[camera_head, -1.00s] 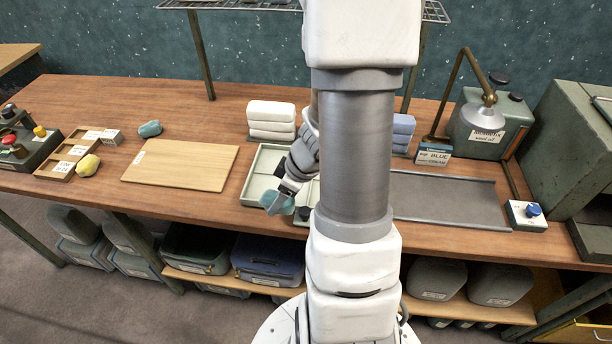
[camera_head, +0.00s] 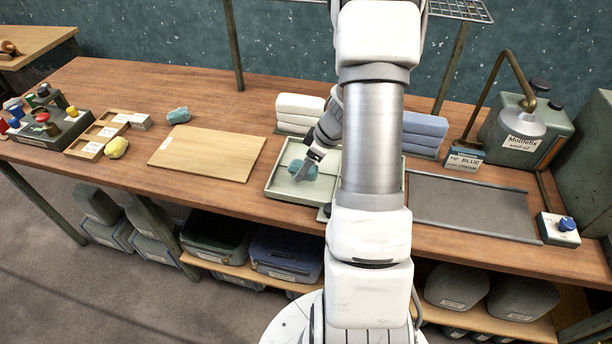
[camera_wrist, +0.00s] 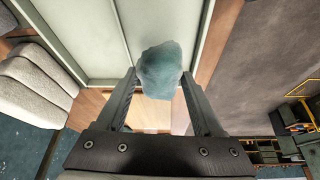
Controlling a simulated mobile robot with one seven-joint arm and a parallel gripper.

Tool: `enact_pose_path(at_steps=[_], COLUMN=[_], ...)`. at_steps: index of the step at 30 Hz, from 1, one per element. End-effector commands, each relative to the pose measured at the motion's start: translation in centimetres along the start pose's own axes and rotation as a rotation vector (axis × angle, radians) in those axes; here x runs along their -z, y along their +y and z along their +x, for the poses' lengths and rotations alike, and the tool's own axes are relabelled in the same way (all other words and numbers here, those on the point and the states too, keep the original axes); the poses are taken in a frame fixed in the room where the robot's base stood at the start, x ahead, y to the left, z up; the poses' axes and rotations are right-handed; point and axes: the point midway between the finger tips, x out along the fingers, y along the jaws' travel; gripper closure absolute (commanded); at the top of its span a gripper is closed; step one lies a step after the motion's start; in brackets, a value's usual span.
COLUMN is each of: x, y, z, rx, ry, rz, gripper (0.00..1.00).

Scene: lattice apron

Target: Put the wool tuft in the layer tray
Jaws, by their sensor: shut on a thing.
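The wool tuft is a blue-grey lump (camera_head: 309,171), held at my gripper (camera_head: 305,170). In the wrist view my gripper (camera_wrist: 159,78) has the tuft (camera_wrist: 159,68) between its two fingertips and is shut on it. A pale green, shallow tray with dividers (camera_head: 285,192), which looks like the layer tray, lies under the gripper and tuft in the head view. The tray (camera_wrist: 80,35) also shows beyond the tuft in the wrist view. I cannot tell whether the tuft touches the tray floor. My arm hides the tray's right part.
A wooden board (camera_head: 205,155) lies left of the tray. Another blue tuft (camera_head: 178,115) and a yellow tuft (camera_head: 116,147) lie farther left. White folded stacks (camera_head: 298,106) and blue ones (camera_head: 423,128) stand behind. A dark grey tray (camera_head: 470,203) lies to the right.

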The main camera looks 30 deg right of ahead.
Motion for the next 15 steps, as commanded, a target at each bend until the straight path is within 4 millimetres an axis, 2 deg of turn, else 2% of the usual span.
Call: enact_pose_path(at_steps=[9, 15], x=[-1.6, -1.6], y=[0.1, 0.1], z=[3.6, 3.7], rx=[0.001, -0.001], ry=[0.001, 0.000], rz=[0.003, 0.001], gripper=[0.84, 0.84])
